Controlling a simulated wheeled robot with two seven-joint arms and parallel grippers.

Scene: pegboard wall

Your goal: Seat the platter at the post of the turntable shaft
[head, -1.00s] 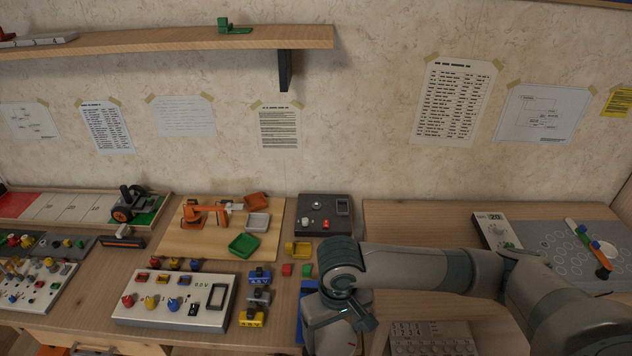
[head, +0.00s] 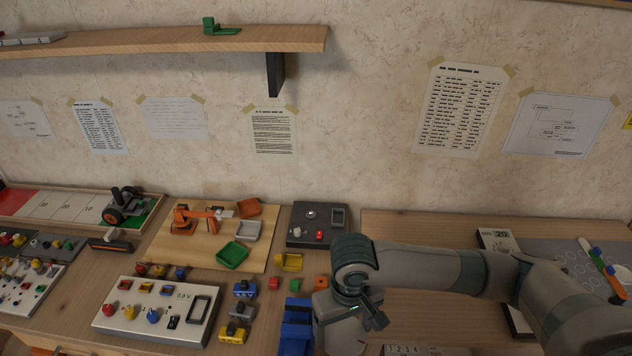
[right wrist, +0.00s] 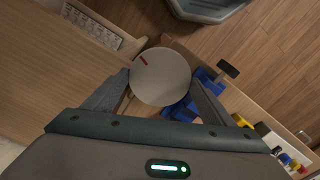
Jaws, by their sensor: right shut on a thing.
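The platter (right wrist: 160,77) is a round, pale grey disc with a short red mark near its rim. In the right wrist view my right gripper (right wrist: 161,84) is shut on it, with a finger at each side. In the head view the right gripper (head: 368,312) is low, at the front edge of the bench near the gap between two bench tops; the platter is hidden there. I cannot pick out the turntable shaft and its post for certain. A dark grey box (head: 297,236) with a knob, a red button and a small panel stands behind the gripper. My left gripper is out of view.
A white meter box (head: 150,322), small blue and yellow blocks, and a wooden board (head: 170,248) with trays crowd the bench left of my arm.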

